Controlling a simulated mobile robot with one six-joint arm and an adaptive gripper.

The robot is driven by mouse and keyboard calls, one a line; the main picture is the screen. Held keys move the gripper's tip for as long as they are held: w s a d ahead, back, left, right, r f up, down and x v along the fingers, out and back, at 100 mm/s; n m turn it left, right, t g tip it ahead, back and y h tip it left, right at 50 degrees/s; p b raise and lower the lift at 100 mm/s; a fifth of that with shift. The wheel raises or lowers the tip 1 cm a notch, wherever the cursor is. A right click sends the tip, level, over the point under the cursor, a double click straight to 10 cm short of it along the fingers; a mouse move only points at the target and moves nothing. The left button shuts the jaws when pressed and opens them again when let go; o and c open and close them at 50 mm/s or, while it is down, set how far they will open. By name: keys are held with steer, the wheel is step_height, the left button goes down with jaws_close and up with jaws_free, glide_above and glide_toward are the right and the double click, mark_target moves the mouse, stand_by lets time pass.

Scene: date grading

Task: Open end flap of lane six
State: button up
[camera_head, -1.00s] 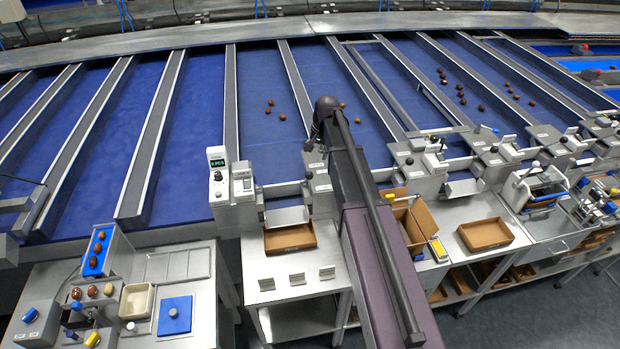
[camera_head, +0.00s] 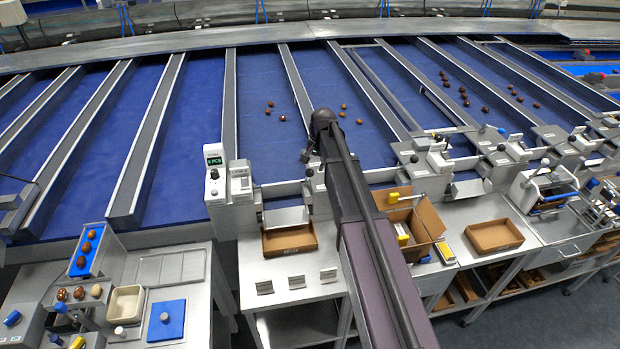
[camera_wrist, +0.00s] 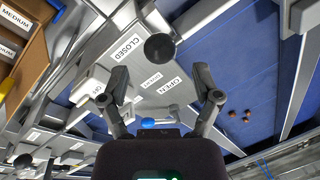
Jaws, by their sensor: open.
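In the wrist view a dark round knob (camera_wrist: 159,47) stands on a grey metal plate (camera_wrist: 150,98) lettered CLOSED and OPEN. The knob shows beside the CLOSED lettering, with OPEN below it. My gripper (camera_wrist: 160,75) is open and empty, its two fingers spread to either side of the lettered plate, with the knob just beyond the fingertips and not held. In the head view my gripper (camera_head: 310,152) is over the lane end in the middle, just above a small lever unit (camera_head: 318,182). I cannot read a lane number there, and the flap itself is not clearly visible.
Blue lanes with metal dividers (camera_head: 230,110) run away from me; dates (camera_head: 282,118) lie on some. A display unit (camera_head: 214,172) stands left of my gripper. Below are a cardboard tray (camera_head: 290,251) and an open carton (camera_head: 428,222). Similar lever units stand to the right.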

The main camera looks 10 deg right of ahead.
mark_target(310, 173)
steer(key=shift+w+a+f+b, duration=0.15)
steer(key=shift+a+f+b, duration=0.05)
steer(key=shift+f+b, duration=0.9)
steer(key=shift+w+a+f+b, duration=0.1)
steer(key=shift+a+f+b, duration=0.05)
steer(key=shift+f+b, duration=0.95)
steer(key=shift+f, duration=0.1)
jaws_close()
